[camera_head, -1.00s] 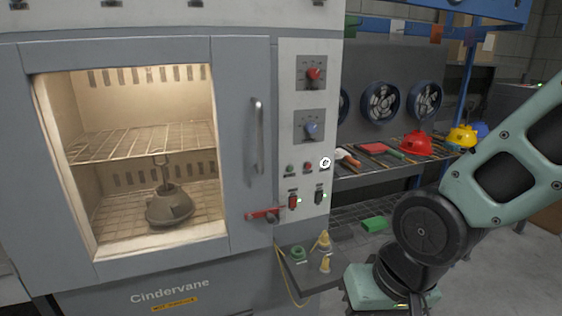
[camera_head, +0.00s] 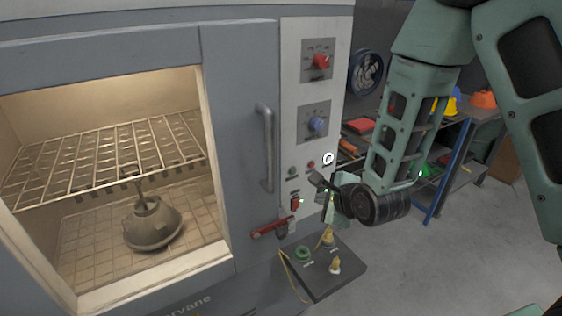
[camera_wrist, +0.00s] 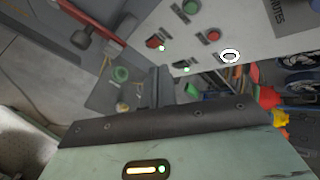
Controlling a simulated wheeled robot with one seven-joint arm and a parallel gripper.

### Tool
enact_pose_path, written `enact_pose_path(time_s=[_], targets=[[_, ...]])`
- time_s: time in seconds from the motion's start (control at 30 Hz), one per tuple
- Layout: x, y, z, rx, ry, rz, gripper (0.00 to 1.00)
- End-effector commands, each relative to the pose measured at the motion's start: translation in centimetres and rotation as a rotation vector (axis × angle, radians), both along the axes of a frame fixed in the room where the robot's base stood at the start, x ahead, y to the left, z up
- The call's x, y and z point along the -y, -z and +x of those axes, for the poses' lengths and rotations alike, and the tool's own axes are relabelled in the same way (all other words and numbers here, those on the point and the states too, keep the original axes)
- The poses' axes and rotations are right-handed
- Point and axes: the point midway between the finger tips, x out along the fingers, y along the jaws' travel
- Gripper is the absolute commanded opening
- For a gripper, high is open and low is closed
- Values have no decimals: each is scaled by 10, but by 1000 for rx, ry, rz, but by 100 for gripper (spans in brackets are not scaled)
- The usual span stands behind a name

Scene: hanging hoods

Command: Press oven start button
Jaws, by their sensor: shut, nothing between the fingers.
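The oven's pale control panel (camera_head: 306,110) stands right of its shut, windowed door. A green button (camera_head: 291,171) and a red button (camera_head: 311,164) sit side by side on it below the knobs; their labels are too small to read. In the wrist view the green button (camera_wrist: 190,7) and red button (camera_wrist: 213,36) are at the top, unobstructed.
Red knob (camera_head: 320,62), blue knob (camera_head: 317,124) and a lit red switch (camera_head: 295,203) are on the panel. A red-handled lever (camera_head: 270,228) and door handle (camera_head: 266,148) stick out. A small shelf (camera_head: 318,283) holds fittings below. A grey hood (camera_head: 152,224) sits inside the oven.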

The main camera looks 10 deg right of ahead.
Motion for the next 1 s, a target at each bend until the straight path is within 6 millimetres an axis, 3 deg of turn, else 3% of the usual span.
enact_pose_path(time_s=[0.53, 1.0], targets=[[1, -1, 6, 9, 25, 24, 0], [-17, -2, 62, 10, 24, 23, 0]])
